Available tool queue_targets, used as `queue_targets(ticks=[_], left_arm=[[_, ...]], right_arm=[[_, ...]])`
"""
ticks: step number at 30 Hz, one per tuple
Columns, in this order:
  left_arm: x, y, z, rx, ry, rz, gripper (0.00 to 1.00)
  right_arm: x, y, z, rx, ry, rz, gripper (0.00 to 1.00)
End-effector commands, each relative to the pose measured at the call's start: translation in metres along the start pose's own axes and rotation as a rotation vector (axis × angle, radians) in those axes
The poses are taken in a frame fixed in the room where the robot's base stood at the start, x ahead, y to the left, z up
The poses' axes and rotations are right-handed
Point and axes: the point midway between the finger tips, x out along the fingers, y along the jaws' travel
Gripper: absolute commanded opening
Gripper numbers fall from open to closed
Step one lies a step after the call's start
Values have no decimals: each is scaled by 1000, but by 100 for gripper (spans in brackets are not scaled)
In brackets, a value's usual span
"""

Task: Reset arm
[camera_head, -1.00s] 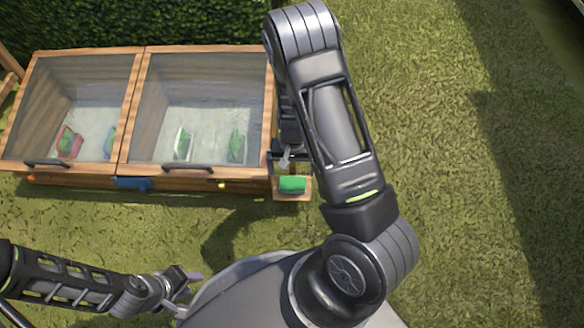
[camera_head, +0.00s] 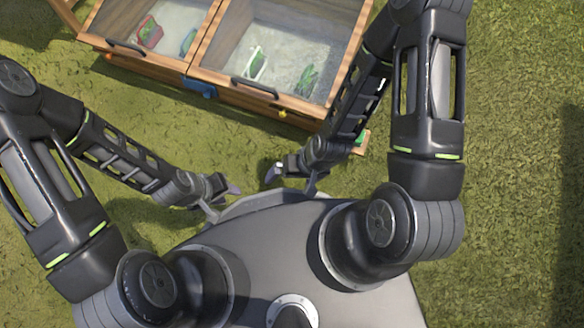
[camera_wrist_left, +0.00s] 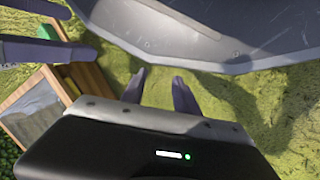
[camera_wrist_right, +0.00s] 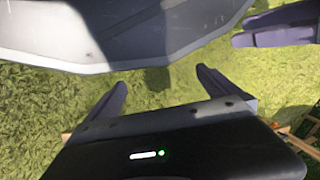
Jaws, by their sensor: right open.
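My left gripper (camera_head: 222,196) hangs low over the front of my base, empty. Its fingers (camera_wrist_left: 161,90) stand apart in the left wrist view, with only grass between them. My right gripper (camera_head: 291,178) is just to its right at a similar height, also empty. Its fingers (camera_wrist_right: 162,90) are wide apart over grass in the right wrist view. The two grippers point towards each other with a small gap between them. Each shows at the edge of the other's wrist view.
A wooden cold frame (camera_head: 260,97) with two clear lids stands ahead, with several small potted plants inside. A blue part (camera_head: 199,88) sits on its front. A green item (camera_head: 361,138) at its right end is mostly hidden behind my right arm. Grass (camera_head: 515,180) is open on the right.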

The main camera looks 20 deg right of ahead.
Motion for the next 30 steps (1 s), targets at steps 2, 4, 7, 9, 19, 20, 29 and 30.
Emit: queue_targets(ticks=[2, 4, 7, 9, 19, 20, 29, 30], left_arm=[[0, 0, 0, 0, 0, 0, 36], [0, 0, 0, 0, 0, 0, 36], [-5, 2, 0, 0, -1, 0, 36], [-14, 5, 0, 1, -2, 1, 36], [-119, 48, 2, 11, -18, 8, 36], [-132, 54, 2, 12, -20, 9, 36], [-243, 101, 7, 24, -43, 20, 36], [-254, 105, 7, 26, -46, 21, 36]], right_arm=[[0, 0, 0, 1, 0, 1, 100], [0, 1, 0, 1, 0, 2, 100], [-5, -1, -1, 1, -1, 2, 100], [-14, -5, -1, 1, -2, 2, 100], [-119, -48, 1, -8, -19, -5, 100], [-131, -53, 1, -9, -21, -6, 100], [-243, -100, 6, -22, -44, -16, 100], [-253, -104, 6, -23, -47, -17, 100]])
